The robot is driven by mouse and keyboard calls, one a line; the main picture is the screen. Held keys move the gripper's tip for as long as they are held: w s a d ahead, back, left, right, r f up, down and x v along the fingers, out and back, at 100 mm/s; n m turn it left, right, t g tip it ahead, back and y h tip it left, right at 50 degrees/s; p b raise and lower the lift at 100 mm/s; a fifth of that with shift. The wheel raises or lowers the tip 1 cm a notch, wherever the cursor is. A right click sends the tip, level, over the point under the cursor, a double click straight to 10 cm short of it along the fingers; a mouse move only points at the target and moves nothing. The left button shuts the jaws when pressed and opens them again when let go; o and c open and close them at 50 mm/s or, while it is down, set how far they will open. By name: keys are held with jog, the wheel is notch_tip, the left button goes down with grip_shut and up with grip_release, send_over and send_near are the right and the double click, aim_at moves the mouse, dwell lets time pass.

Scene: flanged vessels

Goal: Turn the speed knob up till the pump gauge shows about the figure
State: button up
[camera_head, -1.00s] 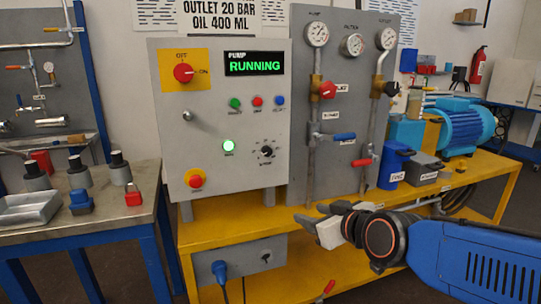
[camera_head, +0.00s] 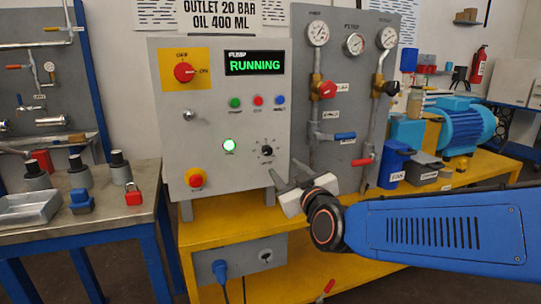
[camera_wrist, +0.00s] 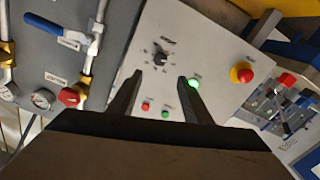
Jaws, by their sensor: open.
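The black speed knob (camera_head: 267,150) is on the grey control panel (camera_head: 215,140), right of a lit green button (camera_head: 229,145). It also shows in the wrist view (camera_wrist: 160,58), just beyond my fingertips and roughly between them. My gripper (camera_head: 276,178) is open and empty, below and right of the knob, apart from it; its two fingers also show in the wrist view (camera_wrist: 158,80). The pump gauge (camera_head: 317,33) is at the top left of the gauge board; its reading is too small to tell. The display (camera_head: 254,63) reads PUMP RUNNING in green.
A red emergency button (camera_head: 195,178) is at the panel's lower left. A red valve handle (camera_head: 327,89) and a blue lever (camera_head: 345,136) stick out from the gauge board on the right. A wall sign (camera_head: 220,14) reads OUTLET 20 BAR, OIL 400 ML. The yellow bench edge (camera_head: 225,230) lies below.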

aim_at(268, 152)
jog(key=x, duration=1.3)
jog(key=c, duration=1.1)
